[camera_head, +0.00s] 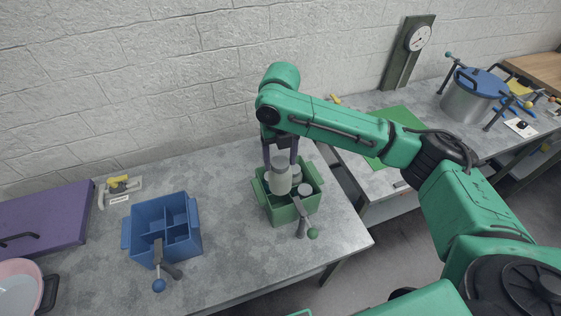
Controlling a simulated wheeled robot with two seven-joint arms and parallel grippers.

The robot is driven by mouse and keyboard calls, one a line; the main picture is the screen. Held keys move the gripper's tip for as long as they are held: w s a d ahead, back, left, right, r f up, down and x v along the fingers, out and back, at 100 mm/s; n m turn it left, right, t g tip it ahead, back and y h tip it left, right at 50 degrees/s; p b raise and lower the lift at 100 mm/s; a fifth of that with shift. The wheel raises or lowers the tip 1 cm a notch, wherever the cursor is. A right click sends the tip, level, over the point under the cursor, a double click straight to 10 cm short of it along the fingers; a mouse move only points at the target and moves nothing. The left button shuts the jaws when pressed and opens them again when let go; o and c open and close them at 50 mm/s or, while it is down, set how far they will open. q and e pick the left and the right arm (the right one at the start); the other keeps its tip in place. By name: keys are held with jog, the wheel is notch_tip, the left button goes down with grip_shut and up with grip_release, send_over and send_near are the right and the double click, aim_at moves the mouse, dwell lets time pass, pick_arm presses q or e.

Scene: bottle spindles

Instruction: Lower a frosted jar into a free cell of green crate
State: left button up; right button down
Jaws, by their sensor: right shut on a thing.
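The green crate (282,217) stands on the grey bench, right of the blue crate. My right gripper (280,157) points down over it and is shut on a frosted jar (280,182). The jar is upright, over the left and middle part of the crate; its lower end looks level with the rim, and I cannot tell how far inside it is. A second pale jar (304,189) sits in the crate to the right of the held jar, with another pale top (295,171) behind it. The held jar and gripper hide most of the cells. My left gripper is not in view.
A green-knobbed handle (312,233) stands at the crate's front. The blue divided crate (147,223) looks empty, with its own knobbed handle. A purple lid-like panel (40,222) and pink bowl (18,290) lie at left. Bare bench lies between the crates.

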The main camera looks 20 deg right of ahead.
jog(key=n, duration=0.3)
jog(key=shift+w+n, duration=0.1)
jog(key=shift+n, duration=0.2)
jog(key=shift+f+n+b, duration=0.1)
jog(key=shift+n+b, duration=0.2)
jog(key=shift+b, duration=0.05)
notch_tip(320, 180, down, 3)
jog(key=b, duration=0.4)
jog(key=shift+r, duration=0.2)
jog(key=shift+p, duration=0.6)
jog(key=shift+f, duration=0.1)
